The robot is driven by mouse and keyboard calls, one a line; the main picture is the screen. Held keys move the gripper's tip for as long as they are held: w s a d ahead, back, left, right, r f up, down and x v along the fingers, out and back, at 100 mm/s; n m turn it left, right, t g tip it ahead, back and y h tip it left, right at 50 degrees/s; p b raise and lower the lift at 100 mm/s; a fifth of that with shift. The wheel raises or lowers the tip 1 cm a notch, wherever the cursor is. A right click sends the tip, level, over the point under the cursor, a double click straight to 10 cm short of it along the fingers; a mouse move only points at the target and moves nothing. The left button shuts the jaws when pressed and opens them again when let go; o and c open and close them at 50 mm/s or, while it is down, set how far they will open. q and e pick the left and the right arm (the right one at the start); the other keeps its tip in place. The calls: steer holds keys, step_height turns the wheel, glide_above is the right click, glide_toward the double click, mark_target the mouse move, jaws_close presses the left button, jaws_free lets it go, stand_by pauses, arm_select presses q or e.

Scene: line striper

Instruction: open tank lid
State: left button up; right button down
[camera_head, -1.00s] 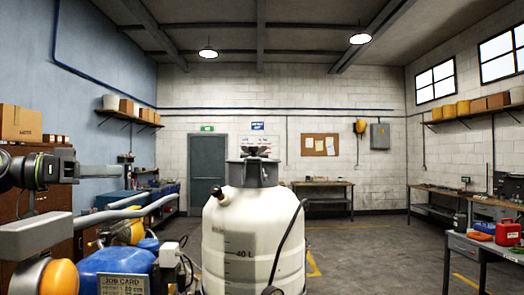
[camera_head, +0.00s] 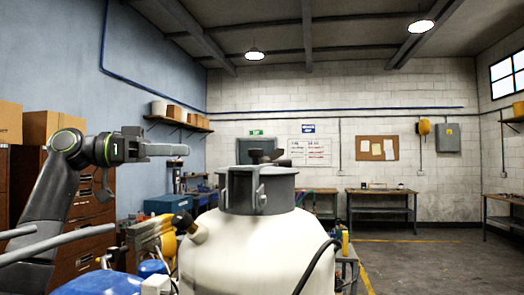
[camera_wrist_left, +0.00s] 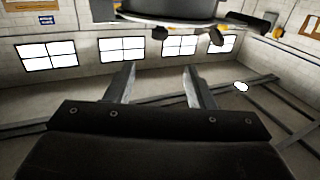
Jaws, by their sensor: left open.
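The white tank (camera_head: 255,255) stands upright in front of me in the head view, its lower part cut off by the frame. Its grey lid (camera_head: 258,185) sits on the neck, with a dark knob on top and a clamp at the front. It looks closed. The lid also shows upside down at the top of the left wrist view (camera_wrist_left: 168,12), beyond the fingertips. My left gripper (camera_head: 183,150) is left of the lid and slightly above it, apart from it. In the left wrist view its two fingers (camera_wrist_left: 160,72) are spread with nothing between them. My right gripper is not in view.
A capped spout (camera_head: 185,222) and a black hose (camera_head: 318,265) are on the tank's shoulders. Pale bars (camera_head: 55,242), a blue container (camera_head: 100,285) and yellow machine parts (camera_head: 150,235) crowd the left. Floor at right (camera_head: 430,265) is clear.

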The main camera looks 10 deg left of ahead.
mark_target(251, 150)
arm_select(q)
steer(key=p+x, duration=0.5)
steer(key=x, duration=1)
steer(key=shift+s+r+p, duration=0.1)
steer(key=shift+p, duration=0.25)
steer(key=shift+w+d, duration=0.3)
steer(key=shift+d, duration=0.3)
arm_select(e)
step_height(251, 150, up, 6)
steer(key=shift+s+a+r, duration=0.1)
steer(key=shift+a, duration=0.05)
arm_select(q)
steer(key=shift+a, duration=0.1)
jaws_close()
